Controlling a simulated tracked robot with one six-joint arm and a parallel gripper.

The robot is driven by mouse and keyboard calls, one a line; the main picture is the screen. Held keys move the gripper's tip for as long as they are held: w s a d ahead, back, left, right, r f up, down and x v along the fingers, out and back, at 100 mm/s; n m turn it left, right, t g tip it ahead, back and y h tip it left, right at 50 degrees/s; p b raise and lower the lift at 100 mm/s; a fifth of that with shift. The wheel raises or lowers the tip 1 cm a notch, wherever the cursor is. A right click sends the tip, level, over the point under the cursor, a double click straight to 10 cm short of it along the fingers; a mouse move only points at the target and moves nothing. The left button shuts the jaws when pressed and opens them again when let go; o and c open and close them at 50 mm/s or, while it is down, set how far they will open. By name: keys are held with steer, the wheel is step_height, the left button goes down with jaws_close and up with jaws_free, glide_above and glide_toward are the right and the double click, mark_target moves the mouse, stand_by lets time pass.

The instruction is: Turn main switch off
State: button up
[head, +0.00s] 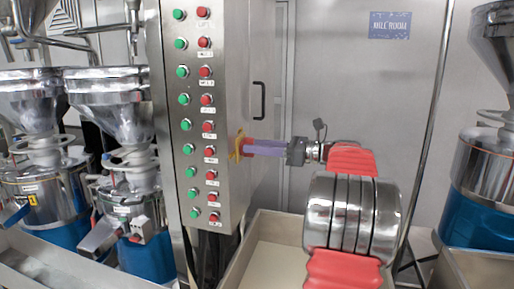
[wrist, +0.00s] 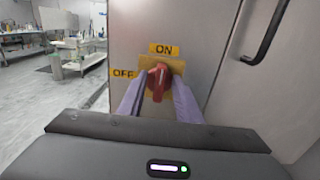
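The main switch is a red rotary knob (wrist: 158,82) on a yellow plate, with an ON label (wrist: 164,49) above and an OFF label (wrist: 124,73) at left. The knob stands nearly upright, with its upper end toward ON. My gripper (wrist: 159,93) has its two purple fingers on either side of the knob, with small gaps showing, so it looks open around it. In the head view, my gripper (head: 246,147) reaches the yellow plate on the right side of the steel control cabinet (head: 225,60). The fingers mostly hide the knob there.
The cabinet front carries green and red push buttons (head: 207,100). A black door handle (head: 259,101) is above my gripper; it also shows at upper right in the wrist view (wrist: 268,30). Steel grinders (head: 120,120) stand left, and another (head: 485,150) stands right.

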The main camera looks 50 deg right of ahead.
jaws_close()
steer(key=shift+n, duration=0.6)
steer(key=n, duration=1)
steer(key=shift+s+a+f+n, duration=0.25)
steer(key=shift+a+f+n, duration=0.05)
steer(key=shift+a+n, duration=0.1)
steer(key=n, duration=0.6)
steer(key=shift+a+f, duration=0.1)
steer(key=shift+f, duration=0.25)
jaws_free()
steer(key=shift+r, duration=0.1)
